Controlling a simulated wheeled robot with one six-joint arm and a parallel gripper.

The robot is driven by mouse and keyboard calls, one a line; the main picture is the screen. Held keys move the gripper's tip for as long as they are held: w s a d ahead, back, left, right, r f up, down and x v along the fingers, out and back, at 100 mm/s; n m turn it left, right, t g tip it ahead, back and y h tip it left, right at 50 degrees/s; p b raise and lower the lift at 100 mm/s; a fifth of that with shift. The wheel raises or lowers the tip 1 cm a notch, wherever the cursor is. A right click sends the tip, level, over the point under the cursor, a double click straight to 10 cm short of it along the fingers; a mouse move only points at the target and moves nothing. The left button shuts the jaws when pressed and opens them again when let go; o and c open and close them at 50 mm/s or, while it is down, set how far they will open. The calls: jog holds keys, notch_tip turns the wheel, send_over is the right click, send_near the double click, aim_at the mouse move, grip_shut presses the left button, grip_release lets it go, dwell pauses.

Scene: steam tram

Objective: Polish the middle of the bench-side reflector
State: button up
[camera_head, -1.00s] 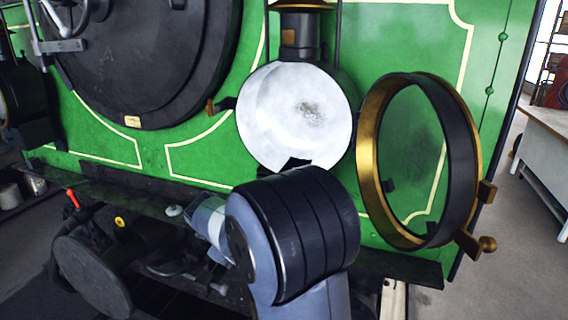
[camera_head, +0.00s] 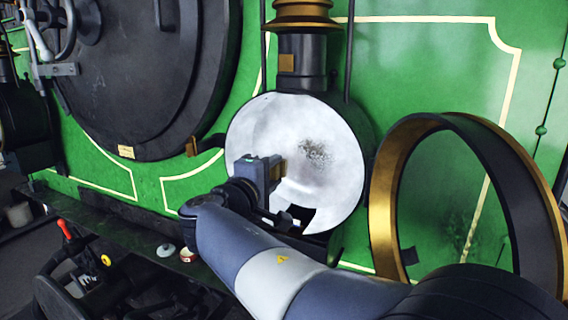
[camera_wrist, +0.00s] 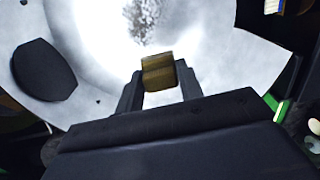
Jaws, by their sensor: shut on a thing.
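The bench-side reflector (camera_head: 290,125) is a pale, shiny round dish inside a lamp on the green tram front. A dark speckled smudge (camera_head: 316,151) lies near its middle, and it also shows at the top of the wrist view (camera_wrist: 143,18). My gripper (camera_head: 272,172) is in front of the reflector's lower middle, left of and below the smudge. It is shut on a small yellow-brown pad (camera_wrist: 158,73), whose end points at the reflector. I cannot tell whether the pad touches the surface.
The lamp's round brass-rimmed door (camera_head: 387,195) hangs open to the right, close to my arm. A dark chimney (camera_head: 300,62) tops the lamp. The big black round door (camera_head: 150,80) is at the left. A dark ledge (camera_head: 120,225) with small items runs below.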

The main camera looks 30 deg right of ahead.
aim_at(339, 161)
jog(key=shift+p+x, duration=0.65)
jog(key=shift+x, duration=2.4)
jog(key=shift+x, duration=1)
jog(key=shift+s+d+f+b, duration=0.1)
jog(key=shift+s+d+b, duration=0.65)
jog(key=shift+s+b, duration=0.35)
jog(key=shift+s+d+b, duration=0.85)
jog(key=shift+s+d, duration=0.4)
jog(key=shift+s, duration=0.3)
jog(key=shift+s+d+b, duration=0.85)
jog(key=shift+s+d, duration=0.4)
jog(key=shift+s, duration=0.3)
